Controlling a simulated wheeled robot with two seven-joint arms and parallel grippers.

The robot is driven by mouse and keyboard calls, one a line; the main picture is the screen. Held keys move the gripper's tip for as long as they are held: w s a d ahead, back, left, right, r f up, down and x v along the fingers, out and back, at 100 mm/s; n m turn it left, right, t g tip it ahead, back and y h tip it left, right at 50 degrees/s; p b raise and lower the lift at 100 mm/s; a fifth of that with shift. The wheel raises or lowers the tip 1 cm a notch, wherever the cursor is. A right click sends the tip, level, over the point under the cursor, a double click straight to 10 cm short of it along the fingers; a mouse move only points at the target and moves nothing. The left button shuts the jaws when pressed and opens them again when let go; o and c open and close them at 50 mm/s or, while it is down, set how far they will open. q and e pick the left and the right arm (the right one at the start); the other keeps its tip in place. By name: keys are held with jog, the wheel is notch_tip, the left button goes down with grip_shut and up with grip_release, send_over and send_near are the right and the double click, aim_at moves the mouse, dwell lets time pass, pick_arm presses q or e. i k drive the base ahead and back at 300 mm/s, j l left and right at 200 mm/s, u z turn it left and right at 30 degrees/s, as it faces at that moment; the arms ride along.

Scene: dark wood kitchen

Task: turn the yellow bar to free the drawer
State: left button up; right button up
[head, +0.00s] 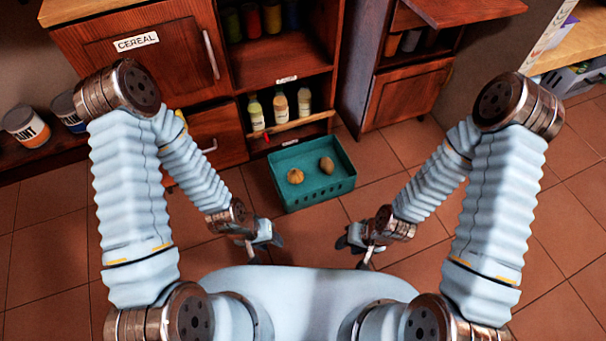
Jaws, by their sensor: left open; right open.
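The wooden drawer (222,128) with a short metal handle (210,147) sits under the cereal cabinet at the left. A small yellow piece (181,115) shows at the drawer's upper left, behind my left arm; it may be the yellow bar, but most of it is hidden and its angle cannot be told. My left gripper (264,246) is open and empty above the floor, in front of the drawer and apart from it. My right gripper (354,248) is open and empty, to the right of the left one.
A teal crate (318,195) with two round brownish things stands on the floor beyond my grippers. Behind it, a shelf holds bottles (280,107) behind a tan rail (300,123). Paint cans (27,127) stand at the left. An open cabinet door (455,10) juts out at upper right.

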aim_at(178, 112)
jog(key=u, duration=1.1)
